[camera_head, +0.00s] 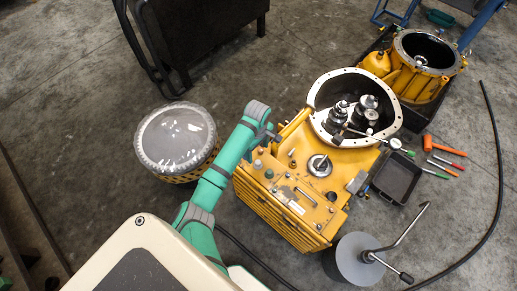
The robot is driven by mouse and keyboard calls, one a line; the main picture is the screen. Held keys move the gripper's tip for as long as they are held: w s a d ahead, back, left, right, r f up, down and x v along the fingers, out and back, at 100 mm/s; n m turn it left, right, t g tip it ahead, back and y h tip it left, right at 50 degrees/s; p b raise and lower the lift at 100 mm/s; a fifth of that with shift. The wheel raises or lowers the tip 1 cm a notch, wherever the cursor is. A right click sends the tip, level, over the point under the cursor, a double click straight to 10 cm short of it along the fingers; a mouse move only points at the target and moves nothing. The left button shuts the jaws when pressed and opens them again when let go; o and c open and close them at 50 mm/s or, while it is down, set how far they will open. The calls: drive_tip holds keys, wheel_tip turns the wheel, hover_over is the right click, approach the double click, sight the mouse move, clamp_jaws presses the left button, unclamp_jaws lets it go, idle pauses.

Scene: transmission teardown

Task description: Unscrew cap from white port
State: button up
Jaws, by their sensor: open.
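The yellow transmission housing (285,190) stands on the floor in the middle of the picture. Its top face carries several small fittings and a round silver port with a pale rim (319,166). A small pale cap-like fitting (258,164) sits near the left edge of the top face. I cannot tell for certain which fitting is the white port or its cap. My green arm reaches up from the bottom. My gripper (273,136) is small in view at the arm's end, above the housing's upper left edge. It is open, and I see nothing held in it.
A bell-shaped opening (330,86) with gears rises behind the top face. A second yellow casing (427,62) stands at upper right. A black tray (396,178) and coloured tools lie right. A grey drum with a crank (356,261) stands lower right, a round basket (176,139) left.

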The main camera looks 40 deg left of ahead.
sight(258, 162)
wheel_tip(258, 162, down, 8)
drive_tip(key=shift+d+r, duration=0.1)
drive_tip(key=shift+r, duration=0.15)
drive_tip(key=shift+f, duration=1.05)
clamp_jaws()
drive_tip(key=shift+n, duration=2.5)
